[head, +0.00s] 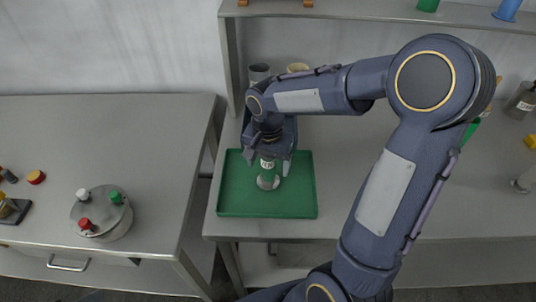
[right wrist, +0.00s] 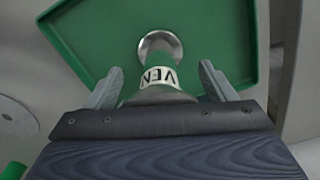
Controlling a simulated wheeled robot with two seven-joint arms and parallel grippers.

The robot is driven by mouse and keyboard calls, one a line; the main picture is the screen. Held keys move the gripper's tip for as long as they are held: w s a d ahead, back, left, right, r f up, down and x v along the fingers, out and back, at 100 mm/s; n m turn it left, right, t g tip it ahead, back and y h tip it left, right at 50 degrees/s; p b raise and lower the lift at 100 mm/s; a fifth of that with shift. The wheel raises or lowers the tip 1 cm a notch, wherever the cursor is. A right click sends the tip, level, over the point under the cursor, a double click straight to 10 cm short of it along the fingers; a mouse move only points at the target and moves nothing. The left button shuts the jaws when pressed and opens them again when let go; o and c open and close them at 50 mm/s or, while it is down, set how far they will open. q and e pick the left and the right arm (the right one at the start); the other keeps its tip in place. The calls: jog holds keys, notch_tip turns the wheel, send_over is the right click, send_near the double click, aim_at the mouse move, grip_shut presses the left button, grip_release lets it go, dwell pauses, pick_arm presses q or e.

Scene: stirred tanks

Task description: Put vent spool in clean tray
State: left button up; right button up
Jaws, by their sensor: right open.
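The vent spool (head: 268,180) is a grey metal piece with flanged ends, a green body and a white label. It stands on the green tray (head: 232,200), near its middle. In the right wrist view the right gripper (right wrist: 158,88) is open, with gaps between fingers and spool. My left gripper is not in view.
On the left table (head: 120,125) stands a round metal vessel (head: 100,213) with red, white and green caps. A grey cup (head: 259,72) stands behind my right arm. A shelf (head: 380,10) runs above the right table (head: 370,228). Bottles stand far right.

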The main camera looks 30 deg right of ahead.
notch_tip(320, 180, up, 12)
jog(key=shift+f, duration=0.2)
jog(key=shift+r, duration=0.3)
jog(key=s+a+f+n+t+y, duration=0.2)
jog(key=s+n, duration=0.2)
jog(key=s, duration=0.4)
jog(key=s+a+f+n+t+y, duration=0.1)
jog(key=s+a+f+n+t, duration=0.1)
jog(key=s, duration=0.7)
jog(key=shift+f+n+t+y, duration=0.15)
jog(key=shift+n+t+y, duration=0.25)
jog(key=shift+n+t, duration=0.6)
